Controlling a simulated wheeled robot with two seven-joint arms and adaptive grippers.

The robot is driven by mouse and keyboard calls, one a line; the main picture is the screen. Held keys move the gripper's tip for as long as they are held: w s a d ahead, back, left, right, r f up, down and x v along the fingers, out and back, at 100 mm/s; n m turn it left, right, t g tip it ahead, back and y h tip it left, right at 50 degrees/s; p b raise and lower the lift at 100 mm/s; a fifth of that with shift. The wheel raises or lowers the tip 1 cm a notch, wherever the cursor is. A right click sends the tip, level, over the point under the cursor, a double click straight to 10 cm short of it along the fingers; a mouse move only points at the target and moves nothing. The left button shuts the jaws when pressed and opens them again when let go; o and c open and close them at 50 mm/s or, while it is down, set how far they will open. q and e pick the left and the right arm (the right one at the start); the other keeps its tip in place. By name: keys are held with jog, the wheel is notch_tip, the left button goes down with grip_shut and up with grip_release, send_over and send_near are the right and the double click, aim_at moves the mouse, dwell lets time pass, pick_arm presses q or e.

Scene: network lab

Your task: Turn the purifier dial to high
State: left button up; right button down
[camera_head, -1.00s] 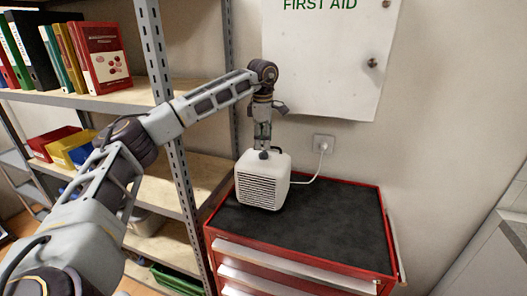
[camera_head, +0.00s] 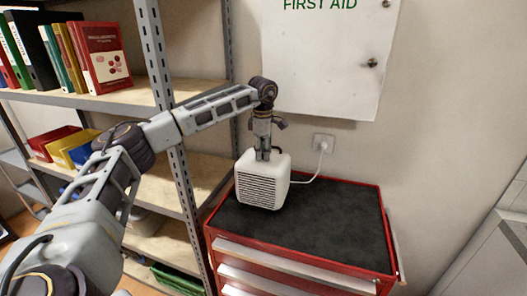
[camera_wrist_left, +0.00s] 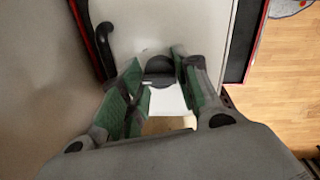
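The purifier (camera_head: 262,184) is a small white box with a dark slatted front grille, standing on the left part of a red cabinet. My left gripper (camera_head: 263,154) points straight down at its top, and hides the dial in the head view. In the left wrist view the dial (camera_wrist_left: 159,69) is a dark round knob on the purifier's white top (camera_wrist_left: 200,22). The green-padded fingers of my left gripper (camera_wrist_left: 157,64) stand apart on either side of the dial; I cannot tell whether they touch it. My right gripper is not in view.
The red cabinet (camera_head: 325,262) has a dark top, clear to the right of the purifier. A white cable runs to a wall socket (camera_head: 324,143). A metal shelf (camera_head: 120,98) with books stands left, behind my left arm. A first aid cabinet (camera_head: 325,60) hangs above.

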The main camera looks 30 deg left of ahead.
pick_arm(q)
jog(key=c, duration=0.3)
